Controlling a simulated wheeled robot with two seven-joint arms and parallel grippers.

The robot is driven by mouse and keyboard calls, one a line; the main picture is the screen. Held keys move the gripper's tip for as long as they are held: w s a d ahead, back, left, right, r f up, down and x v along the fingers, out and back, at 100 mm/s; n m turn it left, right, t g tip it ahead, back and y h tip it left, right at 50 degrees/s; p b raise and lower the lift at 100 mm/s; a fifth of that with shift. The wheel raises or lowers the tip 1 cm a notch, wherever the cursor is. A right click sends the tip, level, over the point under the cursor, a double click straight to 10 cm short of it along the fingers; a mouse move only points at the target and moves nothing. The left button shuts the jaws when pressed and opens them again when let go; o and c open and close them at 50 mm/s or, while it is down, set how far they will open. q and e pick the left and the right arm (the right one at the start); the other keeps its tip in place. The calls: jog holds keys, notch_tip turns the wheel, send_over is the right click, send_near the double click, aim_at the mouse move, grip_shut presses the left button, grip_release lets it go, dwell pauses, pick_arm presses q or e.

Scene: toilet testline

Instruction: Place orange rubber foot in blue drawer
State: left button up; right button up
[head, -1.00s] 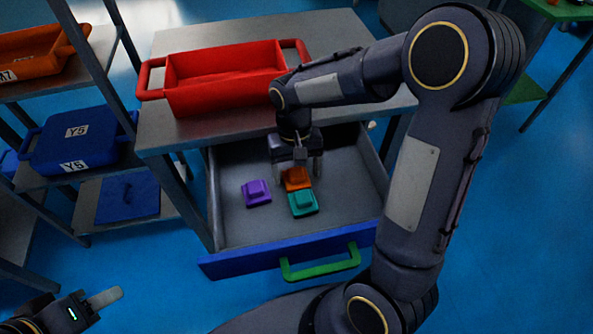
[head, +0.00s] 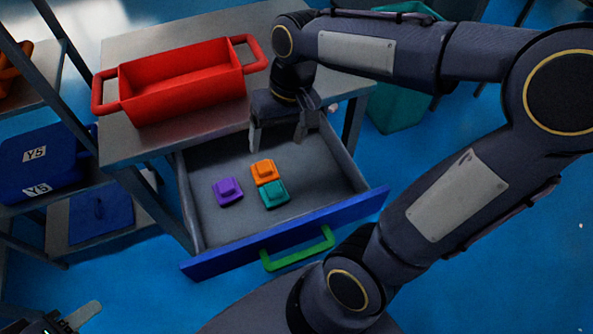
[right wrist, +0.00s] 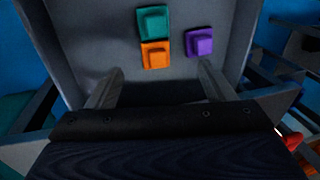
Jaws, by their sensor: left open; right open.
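The orange rubber foot (head: 264,172) lies on the floor of the open blue-fronted drawer (head: 290,243). It sits beside a teal foot (head: 274,194) and a purple foot (head: 228,191). In the right wrist view the orange foot (right wrist: 155,55) is next to the teal foot (right wrist: 153,22), with the purple foot (right wrist: 199,42) to its right. My right gripper (head: 277,146) is open and empty, over the back part of the drawer and apart from the feet. Its two fingers also show in the right wrist view (right wrist: 157,82). My left gripper (head: 70,323) is open at the bottom left, mostly cut off.
A red bin (head: 185,85) stands on the grey table (head: 135,50) above the drawer. The drawer's green handle (head: 298,250) faces front. Blue bins (head: 42,165) sit on a shelf at left. A teal bin (head: 400,105) stands on the floor behind my right arm.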

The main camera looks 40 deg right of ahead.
jog(key=s+a+f+t+y, duration=0.1)
jog(key=s+t, duration=0.3)
jog(key=s, duration=0.6)
jog(key=shift+s+a+n+t, duration=0.3)
jog(key=shift+s+a+t, duration=0.05)
jog(key=shift+a+t, duration=0.1)
pick_arm(q)
jog(key=shift+s, duration=0.15)
pick_arm(e)
jog(key=shift+s+f, duration=0.1)
jog(key=shift+s, duration=0.05)
